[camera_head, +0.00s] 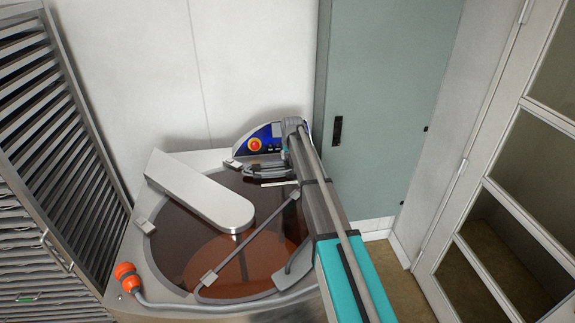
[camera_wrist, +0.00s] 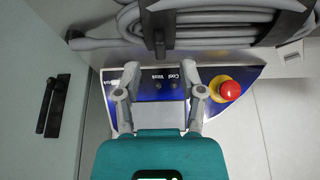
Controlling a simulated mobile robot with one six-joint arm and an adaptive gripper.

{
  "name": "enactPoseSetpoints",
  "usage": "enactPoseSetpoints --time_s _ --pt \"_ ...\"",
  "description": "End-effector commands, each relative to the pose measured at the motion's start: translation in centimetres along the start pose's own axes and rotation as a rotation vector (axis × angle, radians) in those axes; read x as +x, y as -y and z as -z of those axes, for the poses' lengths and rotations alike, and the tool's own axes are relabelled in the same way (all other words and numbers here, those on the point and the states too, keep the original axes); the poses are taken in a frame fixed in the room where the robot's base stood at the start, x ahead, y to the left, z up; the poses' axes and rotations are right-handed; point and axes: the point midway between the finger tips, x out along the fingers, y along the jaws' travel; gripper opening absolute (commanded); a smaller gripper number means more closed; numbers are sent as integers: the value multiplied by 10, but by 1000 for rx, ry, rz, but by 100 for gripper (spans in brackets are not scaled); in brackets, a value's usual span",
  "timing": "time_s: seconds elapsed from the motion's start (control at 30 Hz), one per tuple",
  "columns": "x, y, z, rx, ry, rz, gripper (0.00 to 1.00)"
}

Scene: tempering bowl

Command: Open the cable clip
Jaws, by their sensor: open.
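A dark grey piece that looks like the cable clip (camera_wrist: 158,36) crosses the coiled grey cable (camera_wrist: 215,42) at the top of the wrist view. I cannot tell whether it is latched. The coil also shows in the head view (camera_head: 268,171), in front of the blue control panel; the clip is not distinguishable there. My gripper (camera_wrist: 160,76) is open, its two fingers spread apart with nothing between them. The clip appears beyond the fingertips, roughly in line with the gap. In the head view my arm hides most of the gripper.
The blue control panel (camera_wrist: 174,80) with a red stop button (camera_wrist: 229,90) lies close behind the fingers. The bowl of brown chocolate (camera_head: 180,245) is below, with a metal arm (camera_head: 200,190) over it. A green-grey cabinet door (camera_head: 375,100) stands at right; a louvred rack (camera_head: 60,150) at left.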

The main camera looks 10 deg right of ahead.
Motion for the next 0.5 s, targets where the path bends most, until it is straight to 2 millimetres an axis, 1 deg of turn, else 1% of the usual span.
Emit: enactPoseSetpoints --time_s 0.03,0.2,0.5 --pt "9 0 -1 0 0 0 51" --pt "22 0 -1 0 0 0 51" --pt "35 1 0 -1 0 0 51"
